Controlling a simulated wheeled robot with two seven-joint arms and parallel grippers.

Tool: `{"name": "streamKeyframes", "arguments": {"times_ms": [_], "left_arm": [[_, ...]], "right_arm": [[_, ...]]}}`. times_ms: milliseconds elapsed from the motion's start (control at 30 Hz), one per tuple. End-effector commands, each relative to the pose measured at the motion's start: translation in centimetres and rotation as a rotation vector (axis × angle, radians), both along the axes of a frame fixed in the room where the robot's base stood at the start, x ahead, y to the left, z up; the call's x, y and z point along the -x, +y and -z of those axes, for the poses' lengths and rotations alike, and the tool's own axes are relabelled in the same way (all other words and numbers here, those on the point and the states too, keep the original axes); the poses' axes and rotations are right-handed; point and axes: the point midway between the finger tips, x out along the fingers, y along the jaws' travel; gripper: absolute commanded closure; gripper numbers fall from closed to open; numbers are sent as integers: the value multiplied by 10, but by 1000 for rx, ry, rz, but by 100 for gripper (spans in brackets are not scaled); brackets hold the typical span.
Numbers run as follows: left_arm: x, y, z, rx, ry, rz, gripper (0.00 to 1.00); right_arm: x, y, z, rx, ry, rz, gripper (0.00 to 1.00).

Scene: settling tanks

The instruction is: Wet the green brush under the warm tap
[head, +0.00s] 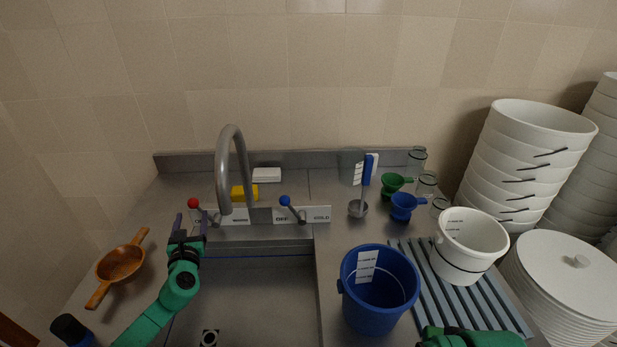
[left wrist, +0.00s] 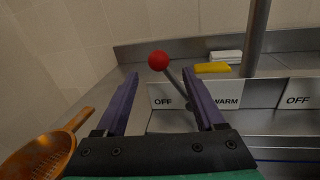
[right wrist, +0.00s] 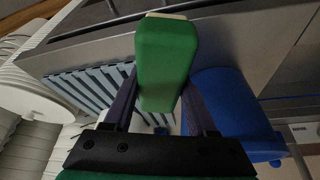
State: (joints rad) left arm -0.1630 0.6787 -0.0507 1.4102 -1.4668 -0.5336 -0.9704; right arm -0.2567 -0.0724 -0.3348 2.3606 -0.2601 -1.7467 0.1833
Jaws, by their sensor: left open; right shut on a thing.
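The green brush (right wrist: 166,62) is held between the fingers of my right gripper (right wrist: 160,95), which is shut on it. A pale strip shows at its far end. The warm tap lever has a red knob (head: 193,203), also seen in the left wrist view (left wrist: 158,61). Its stem leans left, toward the OFF mark on the OFF/WARM plate (left wrist: 218,93). My left gripper (head: 189,222) is open, with its fingers on either side of the lever and the knob between the tips. The grey spout (head: 233,150) arches over the sink (head: 255,290); no water shows.
The cold lever's blue knob (head: 284,200) stands right of the spout. A yellow sponge (head: 244,192) lies behind. A blue bucket (head: 378,315), white pail (head: 465,262) and slatted rack (head: 490,308) are right of the sink. A wooden scoop (head: 121,264) lies left.

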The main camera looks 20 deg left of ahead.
Motion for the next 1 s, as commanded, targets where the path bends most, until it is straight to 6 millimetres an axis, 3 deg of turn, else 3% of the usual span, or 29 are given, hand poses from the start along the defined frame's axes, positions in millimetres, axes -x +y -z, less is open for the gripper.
{"name": "streamKeyframes", "arguments": {"times_ms": [400,533,800,867,1000], "left_arm": [[-79,43,2,-1,-3,-2,29],[-89,49,1,0,-1,-1,29],[-91,50,0,0,1,-1,29],[-90,50,0,1,0,-1,48],[-90,50,0,1,0,-1,100]], "right_arm": [[0,0,22,0,-1,0,87],[0,0,25,0,-1,0,87],[0,0,24,0,-1,0,87],[0,0,24,0,-1,0,87],[0,0,24,0,-1,0,87]]}}
